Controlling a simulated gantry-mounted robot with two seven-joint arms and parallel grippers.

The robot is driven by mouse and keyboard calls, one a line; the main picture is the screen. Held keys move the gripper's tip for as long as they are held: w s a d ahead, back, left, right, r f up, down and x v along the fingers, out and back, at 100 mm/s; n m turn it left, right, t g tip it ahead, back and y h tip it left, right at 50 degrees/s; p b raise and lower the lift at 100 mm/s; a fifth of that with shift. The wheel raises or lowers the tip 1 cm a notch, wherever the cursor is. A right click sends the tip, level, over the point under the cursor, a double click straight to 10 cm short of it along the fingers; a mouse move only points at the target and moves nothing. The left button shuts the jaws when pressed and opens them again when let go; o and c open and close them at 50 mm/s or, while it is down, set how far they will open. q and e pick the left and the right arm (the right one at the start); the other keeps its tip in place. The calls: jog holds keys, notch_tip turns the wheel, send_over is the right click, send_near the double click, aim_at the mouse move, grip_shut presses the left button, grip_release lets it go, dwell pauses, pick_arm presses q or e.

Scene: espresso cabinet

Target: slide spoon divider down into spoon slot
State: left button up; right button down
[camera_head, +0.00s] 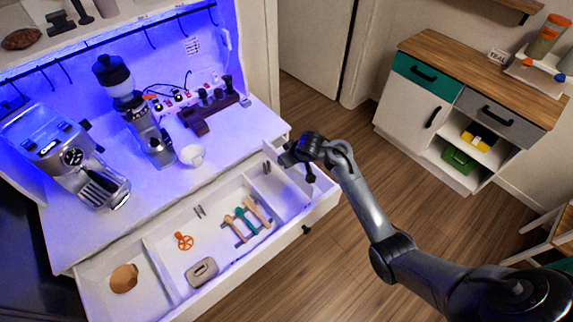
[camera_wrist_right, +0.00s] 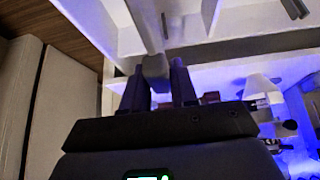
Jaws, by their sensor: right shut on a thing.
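The drawer (camera_head: 160,275) stands open below the counter, with compartments inside. My right gripper (camera_head: 297,158) is over the drawer's far right end. In the right wrist view my right gripper (camera_wrist_right: 158,88) is shut on the grey end of a pale, narrow piece, which looks like the spoon divider (camera_wrist_right: 154,66). The divider runs away from the fingers toward the white drawer walls. Whether its edges sit in the spoon slot cannot be told; the slot is not clearly visible. My left gripper is not in view.
Several wooden and teal utensils (camera_head: 239,217), an orange tool (camera_head: 184,241), a grey-brown box (camera_head: 201,271) and a tan round item (camera_head: 124,278) lie in the drawer. A grinder (camera_head: 150,138), an espresso machine (camera_head: 75,158) and a white cup (camera_head: 192,155) stand on the counter behind.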

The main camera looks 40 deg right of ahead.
notch_tip(320, 180, up, 4)
jog(key=shift+f+p, duration=0.25)
jog(key=shift+p, duration=0.15)
jog(key=shift+r+p, duration=0.35)
jog(key=shift+r, duration=0.25)
notch_tip(320, 180, up, 2)
jog(key=shift+p, duration=1.25)
jog(key=shift+r+p, duration=1.85)
jog(key=shift+p, duration=0.7)
